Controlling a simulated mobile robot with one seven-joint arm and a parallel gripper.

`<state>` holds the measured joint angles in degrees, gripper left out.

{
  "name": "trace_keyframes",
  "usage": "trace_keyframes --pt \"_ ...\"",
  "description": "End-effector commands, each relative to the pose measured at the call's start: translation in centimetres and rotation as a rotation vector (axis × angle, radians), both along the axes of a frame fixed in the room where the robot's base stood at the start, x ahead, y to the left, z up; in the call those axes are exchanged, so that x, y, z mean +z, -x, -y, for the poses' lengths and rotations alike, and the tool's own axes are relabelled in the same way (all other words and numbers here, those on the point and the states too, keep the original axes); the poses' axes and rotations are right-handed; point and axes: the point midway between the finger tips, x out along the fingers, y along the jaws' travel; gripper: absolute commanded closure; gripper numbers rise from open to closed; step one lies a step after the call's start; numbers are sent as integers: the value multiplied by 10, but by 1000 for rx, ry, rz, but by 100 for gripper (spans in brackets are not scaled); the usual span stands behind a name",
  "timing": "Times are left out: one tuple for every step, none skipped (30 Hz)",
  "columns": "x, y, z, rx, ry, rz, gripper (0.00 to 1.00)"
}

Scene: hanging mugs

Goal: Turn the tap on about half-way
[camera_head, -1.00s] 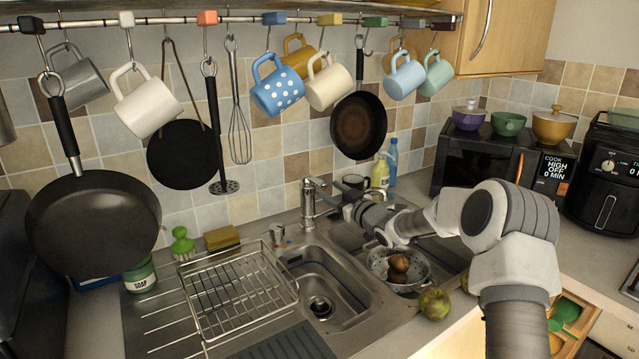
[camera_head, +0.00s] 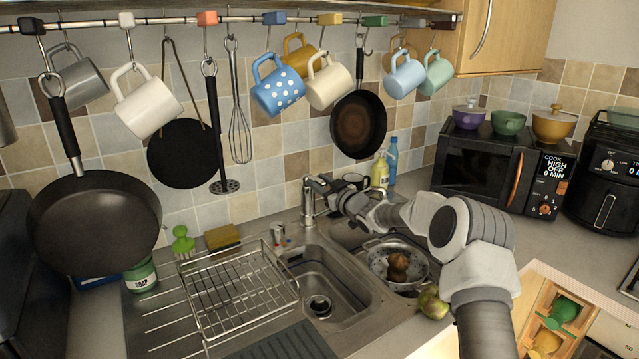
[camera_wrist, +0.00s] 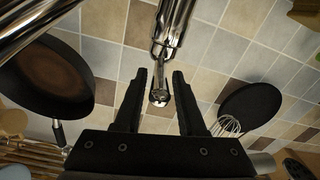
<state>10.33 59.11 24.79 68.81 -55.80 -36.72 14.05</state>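The metal tap (camera_head: 308,204) stands upright behind the double sink. In the wrist view its shiny body (camera_wrist: 172,28) comes down from the top edge and ends in a narrow tip, perhaps the lever (camera_wrist: 160,95), between my fingers. My gripper (camera_head: 312,183) is at the top of the tap, reaching in from the right. In the wrist view my gripper (camera_wrist: 159,75) is open, one black finger on each side of that tip, with a gap on both sides. In the head view my gripper and wrist hide part of the tap and its spout.
A colander (camera_head: 411,269) with brown food sits in the right basin under my arm. Bottles (camera_head: 381,171) stand behind the sink. A frying pan (camera_head: 359,126) hangs above, near my gripper. The left basin (camera_head: 325,281) is clear.

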Motion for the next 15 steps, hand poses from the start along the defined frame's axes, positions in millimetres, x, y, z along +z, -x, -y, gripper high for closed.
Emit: trace_keyframes --pt "0 0 0 0 0 0 71" --pt "0 0 0 0 0 0 77" --pt "0 0 0 0 0 0 84" --pt "0 0 0 0 0 0 89" --pt "0 0 0 0 0 0 95" --pt "0 0 0 0 0 0 100" --pt "0 0 0 0 0 0 100" --pt "0 0 0 0 0 0 100" --pt "0 0 0 0 0 0 100" --pt "0 0 0 0 0 0 100" --pt "0 0 0 0 0 0 100" --pt "0 0 0 0 0 0 100" --pt "0 0 0 0 0 0 100" --pt "0 0 0 0 0 0 100" --pt "0 0 0 0 0 0 100"
